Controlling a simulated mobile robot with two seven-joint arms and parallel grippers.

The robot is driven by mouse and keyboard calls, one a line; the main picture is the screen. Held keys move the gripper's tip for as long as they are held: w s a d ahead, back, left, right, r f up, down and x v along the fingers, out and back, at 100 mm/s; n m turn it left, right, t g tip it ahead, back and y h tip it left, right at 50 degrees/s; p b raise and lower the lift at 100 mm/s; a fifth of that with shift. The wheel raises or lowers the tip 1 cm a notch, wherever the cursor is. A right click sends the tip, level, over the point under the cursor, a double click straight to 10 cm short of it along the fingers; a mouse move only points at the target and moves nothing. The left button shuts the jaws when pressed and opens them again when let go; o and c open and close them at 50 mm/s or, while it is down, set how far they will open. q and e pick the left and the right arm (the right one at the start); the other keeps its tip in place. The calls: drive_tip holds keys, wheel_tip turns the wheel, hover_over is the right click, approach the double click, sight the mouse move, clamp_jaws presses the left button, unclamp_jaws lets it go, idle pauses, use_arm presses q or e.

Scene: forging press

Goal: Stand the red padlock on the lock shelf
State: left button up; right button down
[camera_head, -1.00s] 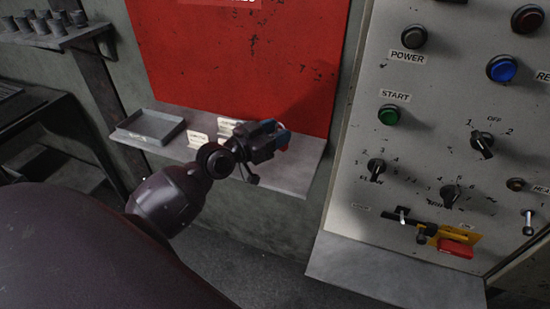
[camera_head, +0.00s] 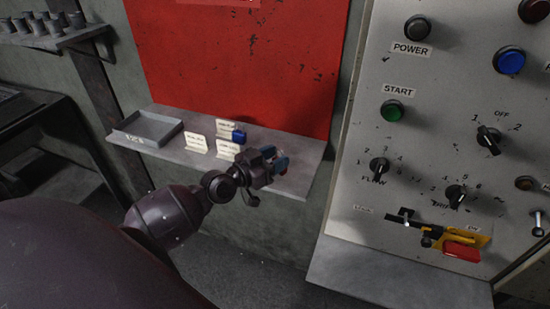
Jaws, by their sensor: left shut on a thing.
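My left gripper (camera_head: 272,163) is over the right part of the grey lock shelf (camera_head: 302,153), below the red wall panel. I cannot tell whether the padlock touches the shelf. A blue object (camera_head: 239,137), perhaps another padlock, stands on the shelf just left of the gripper. My right gripper is not in view.
Small white label cards (camera_head: 196,143) stand on the shelf, left of the gripper. A grey tray (camera_head: 148,130) is at its left end. The control panel (camera_head: 440,160) stands to the right. The shelf's right end is bare.

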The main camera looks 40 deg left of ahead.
use_arm(q)
drive_tip(key=shift+f, duration=0.15)
drive_tip(key=o, duration=0.9)
drive_tip(key=shift+o, duration=0.8)
drive_tip(key=b+v, duration=0.2)
drive_tip(key=v, duration=0.9)
drive_tip(key=s+d+f+n+g+y, duration=0.1)
drive_tip(key=s+d+f+g+y, duration=0.1)
drive_tip(key=f, duration=0.8)
drive_tip(key=s+d+f+n+g+y, duration=0.1)
drive_tip(key=s+d+f+g+y, duration=0.2)
drive_tip(key=s+d+f, duration=0.3)
wheel_tip(320, 180, down, 5)
drive_tip(key=s, duration=0.2)
drive_tip(key=shift+s+d+n+g+y, duration=0.3)
drive_tip(key=shift+s+d+y, duration=0.05)
drive_tip(key=shift+d+y, duration=0.05)
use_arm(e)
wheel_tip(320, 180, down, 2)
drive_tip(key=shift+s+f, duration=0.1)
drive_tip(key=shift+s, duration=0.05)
